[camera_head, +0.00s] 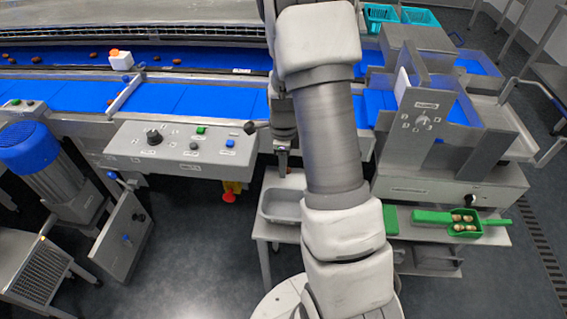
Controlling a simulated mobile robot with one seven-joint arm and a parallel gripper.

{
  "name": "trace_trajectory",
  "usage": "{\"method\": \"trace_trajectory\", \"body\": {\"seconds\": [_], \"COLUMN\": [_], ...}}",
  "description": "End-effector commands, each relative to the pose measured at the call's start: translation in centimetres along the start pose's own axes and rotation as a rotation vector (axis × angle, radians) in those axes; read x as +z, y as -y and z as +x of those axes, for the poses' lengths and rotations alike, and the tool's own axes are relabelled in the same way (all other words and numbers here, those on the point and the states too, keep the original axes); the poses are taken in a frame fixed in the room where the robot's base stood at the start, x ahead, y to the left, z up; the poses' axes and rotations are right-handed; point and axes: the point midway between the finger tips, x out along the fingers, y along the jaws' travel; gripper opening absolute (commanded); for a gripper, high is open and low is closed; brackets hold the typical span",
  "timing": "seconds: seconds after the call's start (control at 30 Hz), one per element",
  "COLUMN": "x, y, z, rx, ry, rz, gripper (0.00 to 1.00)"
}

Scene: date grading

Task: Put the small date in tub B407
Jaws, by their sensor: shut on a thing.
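My gripper (283,170) points down in front of the belt's near edge, left of my forearm. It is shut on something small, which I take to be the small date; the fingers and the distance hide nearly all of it. Below the gripper a grey open tub (268,216) stands on a low table, its right end hidden behind my arm. The gripper appears above the tub's back rim, apart from it. I cannot read B407 on any tub.
A blue belt (190,97) carries several dates and a white block (121,61) at the back left. A control panel (185,145) sits left of the gripper. A green scoop (463,229) with several dates lies right on the low table (494,239). A grey machine (425,120) stands behind it.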

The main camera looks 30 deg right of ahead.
Motion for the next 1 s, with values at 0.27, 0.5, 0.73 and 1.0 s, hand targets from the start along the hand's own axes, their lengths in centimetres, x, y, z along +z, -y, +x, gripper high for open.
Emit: {"method": "trace_trajectory", "body": {"seconds": [0.27,0.5,0.73,1.0], "x": [-0.1,-0.1,-0.1,-0.1], "y": [0.0,0.0,0.0,0.0], "z": [1.8,5.4,9.0,10.1], "rx": [0.001,0.002,0.001,0.000], "ry": [0.000,0.000,0.000,0.000], "rz": [0.017,0.016,0.015,0.015], "gripper": [0.11,0.11,0.11,0.11]}}
